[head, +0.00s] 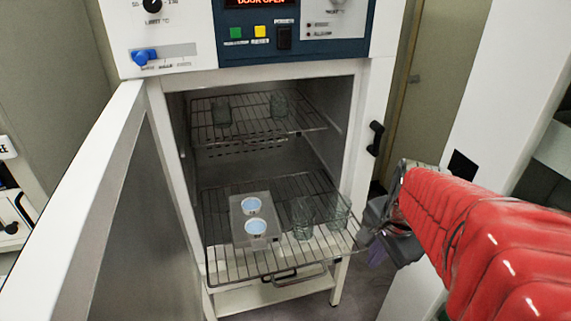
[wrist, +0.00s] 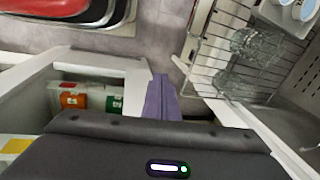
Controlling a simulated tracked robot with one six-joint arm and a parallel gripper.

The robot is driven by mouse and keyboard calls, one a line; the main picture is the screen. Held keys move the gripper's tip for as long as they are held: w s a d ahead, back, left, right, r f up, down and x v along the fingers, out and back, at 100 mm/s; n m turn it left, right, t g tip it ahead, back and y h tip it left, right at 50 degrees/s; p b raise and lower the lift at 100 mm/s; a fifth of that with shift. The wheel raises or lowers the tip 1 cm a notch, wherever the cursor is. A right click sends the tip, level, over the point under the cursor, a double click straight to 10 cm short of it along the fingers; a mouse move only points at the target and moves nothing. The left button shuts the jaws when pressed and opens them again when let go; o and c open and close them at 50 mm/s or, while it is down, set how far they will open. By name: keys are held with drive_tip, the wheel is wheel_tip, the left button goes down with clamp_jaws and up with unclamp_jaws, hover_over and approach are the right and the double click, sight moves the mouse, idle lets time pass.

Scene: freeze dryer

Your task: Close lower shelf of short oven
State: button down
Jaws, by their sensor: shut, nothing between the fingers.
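The short oven (head: 151,110) stands with its door (head: 98,215) swung open to the left. Its lower shelf (head: 232,268), a wire rack, sticks out past the front of the oven. On it are a metal tray with two pale blue dishes (head: 256,227) and glass beakers (head: 303,219). Part of the rack (wrist: 205,55) shows at the right in the wrist view. My gripper (head: 377,252) is to the right of the rack's front right corner, apparently apart from it. Its purple fingers (wrist: 161,98) are together and hold nothing.
The upper rack (head: 245,125) sits inside the oven with glass beakers on it. A dark door latch (head: 376,138) is on the oven's right frame. A white cabinet or panel (head: 490,85) stands at the right. Floor shows in front of the oven.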

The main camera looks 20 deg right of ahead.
sight(364, 251)
drive_tip(key=d+m, duration=0.1)
drive_tip(key=m, duration=0.5)
drive_tip(key=w+d+m, duration=0.1)
drive_tip(key=m, duration=0.5)
drive_tip(key=w+d+m, duration=0.1)
drive_tip(key=d+m, duration=0.1)
drive_tip(key=m, duration=0.5)
drive_tip(key=shift+w+d+f, duration=0.1)
drive_tip(key=shift+f, duration=0.3)
drive_tip(key=w+f, duration=0.6)
drive_tip(key=f, duration=0.3)
drive_tip(key=shift+w+d+f, duration=0.15)
drive_tip(key=shift+w+f, duration=0.05)
drive_tip(key=shift+f, duration=0.15)
drive_tip(key=shift+w, duration=0.15)
